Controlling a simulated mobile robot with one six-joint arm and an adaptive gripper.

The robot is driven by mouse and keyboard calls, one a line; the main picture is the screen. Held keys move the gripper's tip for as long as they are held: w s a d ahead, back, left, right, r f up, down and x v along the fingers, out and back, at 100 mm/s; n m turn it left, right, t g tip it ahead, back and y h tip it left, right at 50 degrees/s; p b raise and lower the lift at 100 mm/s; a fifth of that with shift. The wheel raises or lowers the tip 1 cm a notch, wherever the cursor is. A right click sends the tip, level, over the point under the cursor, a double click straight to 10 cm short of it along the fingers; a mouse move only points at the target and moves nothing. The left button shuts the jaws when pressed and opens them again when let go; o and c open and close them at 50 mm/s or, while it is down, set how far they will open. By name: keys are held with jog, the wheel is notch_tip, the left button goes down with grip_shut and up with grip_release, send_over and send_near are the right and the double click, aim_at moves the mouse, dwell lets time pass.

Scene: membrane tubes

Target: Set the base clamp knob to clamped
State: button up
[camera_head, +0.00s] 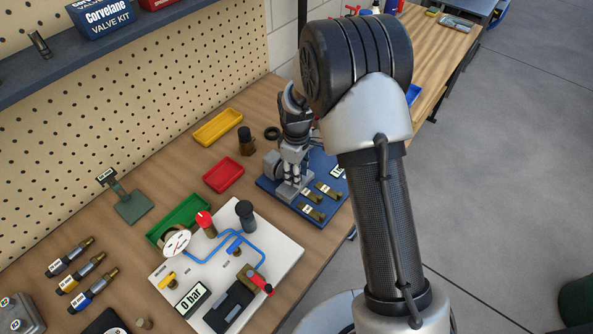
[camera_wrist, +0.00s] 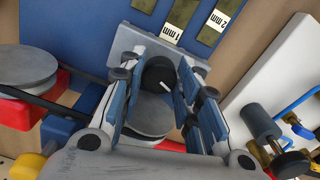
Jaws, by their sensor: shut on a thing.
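The base clamp knob (camera_wrist: 158,72) is black and round with a short white mark, seen in the wrist view against a grey block (camera_wrist: 130,42). My gripper (camera_wrist: 161,82) has a finger on each side of the knob and is shut on it. A flat grey disc (camera_wrist: 150,117) also shows between the fingers, nearer the camera. In the head view my gripper (camera_head: 294,172) is low over the grey fixture on the blue base plate (camera_head: 328,221) and hides the knob. I cannot read the knob's setting labels.
Brass strips (camera_head: 311,212) with size labels lie on the blue plate beside the fixture. A red tray (camera_head: 223,175), a yellow tray (camera_head: 217,127) and a dark cylinder (camera_head: 247,141) stand to the left. A white panel (camera_head: 283,242) with a gauge and blue tubing lies in front.

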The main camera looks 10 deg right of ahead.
jog(key=m, duration=0.6)
jog(key=shift+s+a+m+p, duration=0.1)
jog(key=shift+m+p, duration=0.2)
jog(key=shift+p, duration=0.05)
jog(key=m, duration=0.5)
jog(key=shift+a+m, duration=0.1)
jog(key=shift+m, duration=0.2)
jog(key=o, duration=0.8)
